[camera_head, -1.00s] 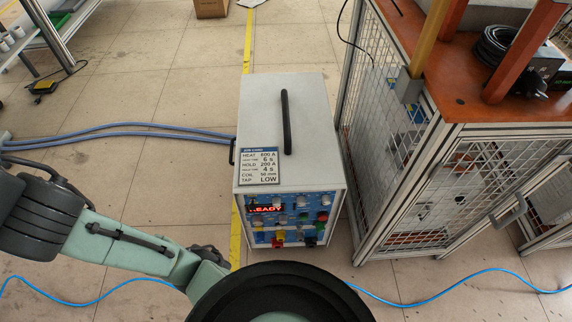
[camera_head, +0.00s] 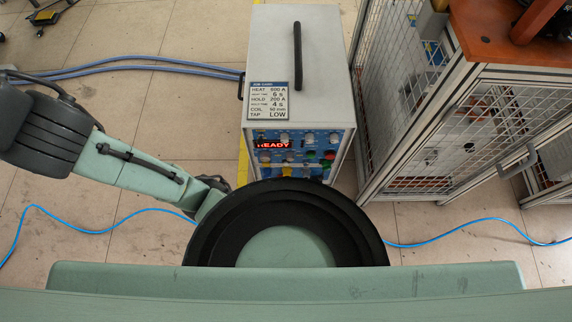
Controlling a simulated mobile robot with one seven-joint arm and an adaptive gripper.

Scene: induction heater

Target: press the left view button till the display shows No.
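The induction heater (camera_head: 320,70) is a light grey box with a black handle (camera_head: 298,55) on top. A job card (camera_head: 268,101) on its top front reads HEAT 600 A, HOLD 200 A, TAP LOW, among other lines. The blue front panel (camera_head: 320,139) carries several small coloured knobs and buttons, too small to tell the view buttons apart. Its red display (camera_head: 274,145) appears to read READY. My arm (camera_head: 130,170) reaches in from the left towards the panel's lower left. My gripper is hidden behind my own dark round body part, so its state does not show.
A wire-mesh cage with an orange top (camera_head: 475,40) stands close on the heater's right. Blue-grey hoses (camera_head: 140,64) run to the heater's left side. A bright blue cable (camera_head: 480,228) crosses the floor on both sides. The floor at left is mostly clear.

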